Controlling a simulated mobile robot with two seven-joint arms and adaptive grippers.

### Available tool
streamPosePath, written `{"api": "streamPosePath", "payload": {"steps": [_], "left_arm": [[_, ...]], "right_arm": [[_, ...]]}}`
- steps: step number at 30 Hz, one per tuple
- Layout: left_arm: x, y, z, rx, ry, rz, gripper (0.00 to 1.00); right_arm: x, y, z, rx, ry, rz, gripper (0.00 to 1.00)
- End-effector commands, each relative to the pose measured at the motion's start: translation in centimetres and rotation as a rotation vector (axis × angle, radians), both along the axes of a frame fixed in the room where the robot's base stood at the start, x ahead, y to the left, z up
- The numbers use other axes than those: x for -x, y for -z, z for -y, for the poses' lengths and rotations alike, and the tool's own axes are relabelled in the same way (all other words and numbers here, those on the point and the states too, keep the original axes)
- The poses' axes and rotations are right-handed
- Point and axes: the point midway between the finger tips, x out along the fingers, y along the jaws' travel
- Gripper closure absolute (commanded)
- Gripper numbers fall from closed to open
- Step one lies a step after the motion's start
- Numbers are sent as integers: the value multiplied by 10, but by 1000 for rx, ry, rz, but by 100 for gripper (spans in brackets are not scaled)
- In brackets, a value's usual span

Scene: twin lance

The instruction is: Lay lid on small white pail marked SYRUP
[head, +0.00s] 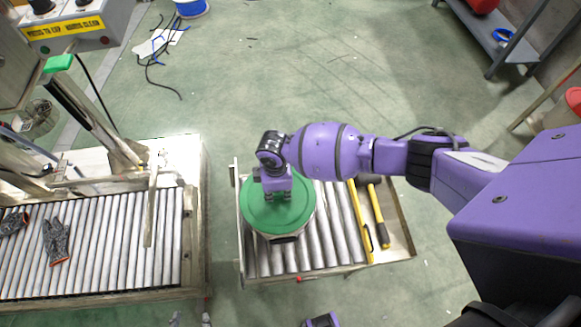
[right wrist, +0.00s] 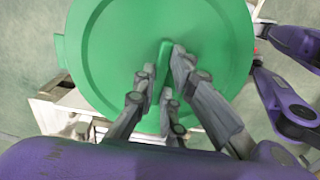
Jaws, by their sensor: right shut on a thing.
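The round green lid (head: 251,212) is level over the left part of the small roller table in the head view. It fills much of the right wrist view (right wrist: 105,45). My right gripper (head: 276,197) is above the lid, its fingers closed on the raised green grip at the lid's middle (right wrist: 165,62). The white pail and its SYRUP mark cannot be made out. A dark edge shows just under the lid's front side, and the lid hides what is below. Purple parts of mine show at the bottom of the head view; I cannot make out the left gripper's jaws.
The small roller table (head: 335,246) has bare rollers right of the lid. Yellow-handled tools (head: 361,225) lie on its right side. A larger roller conveyor (head: 110,255) with dark gloves (head: 57,240) stands left, across a floor gap. A grey shelf (head: 490,40) stands at the back right.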

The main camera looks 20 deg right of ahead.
Motion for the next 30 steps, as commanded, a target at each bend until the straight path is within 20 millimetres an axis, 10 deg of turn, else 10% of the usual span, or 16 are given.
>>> {"api": "streamPosePath", "payload": {"steps": [8, 13, 30], "left_arm": [[0, 0, 0, 0, 0, 0, 60], [0, 0, 0, 0, 0, 0, 60], [0, 0, 0, 0, 0, 0, 60]], "right_arm": [[-3, -1, -1, -1, -1, 4, 100], [-3, -1, -1, -1, -1, 4, 70], [-2, 0, -1, 0, -1, 4, 49]]}}
